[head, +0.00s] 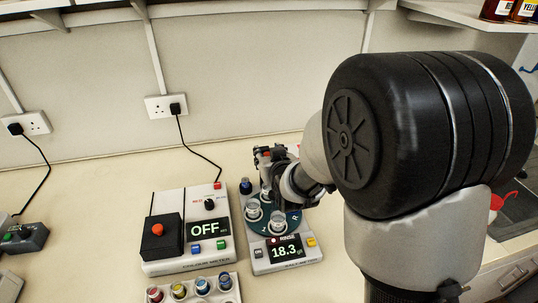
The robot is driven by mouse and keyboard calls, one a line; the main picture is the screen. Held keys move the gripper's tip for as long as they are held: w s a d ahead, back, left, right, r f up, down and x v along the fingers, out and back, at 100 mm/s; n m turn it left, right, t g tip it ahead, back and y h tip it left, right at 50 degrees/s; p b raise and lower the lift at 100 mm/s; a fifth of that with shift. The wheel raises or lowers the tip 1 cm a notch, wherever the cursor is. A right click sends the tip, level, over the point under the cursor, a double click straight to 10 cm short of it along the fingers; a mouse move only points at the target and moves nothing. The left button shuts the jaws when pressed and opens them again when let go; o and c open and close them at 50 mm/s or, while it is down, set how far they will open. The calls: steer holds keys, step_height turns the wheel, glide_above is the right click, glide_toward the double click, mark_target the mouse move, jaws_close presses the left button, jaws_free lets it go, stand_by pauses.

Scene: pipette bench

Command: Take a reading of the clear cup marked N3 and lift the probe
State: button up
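Clear cups stand on a dark round carousel (262,228) of a white device with a lit display (285,251) reading about 18.3. One clear cup (252,210) is at the left of the carousel and another clear cup (278,220) is at the front. A third sits behind them, partly hidden. The marking N3 is not readable on any cup. My gripper (268,162) is over the back of the carousel, dark and small in the head view. Its fingers and anything between them cannot be made out, and the probe is not clearly distinguishable.
A white colour meter (162,266) with an OFF display stands left of the device. A rack (226,300) of coloured vials is in front. A dark-capped bottle (246,187) stands close behind the device's left side. Sockets and cables are at the back.

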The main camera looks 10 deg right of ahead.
steer(key=shift+s, duration=0.1)
steer(key=v, duration=0.7)
steer(key=shift+s, duration=0.15)
steer(key=shift+r, duration=0.1)
steer(key=s+r+g, duration=0.2)
steer(key=s+g, duration=0.7)
steer(key=s, duration=2)
steer(key=shift+r, duration=0.2)
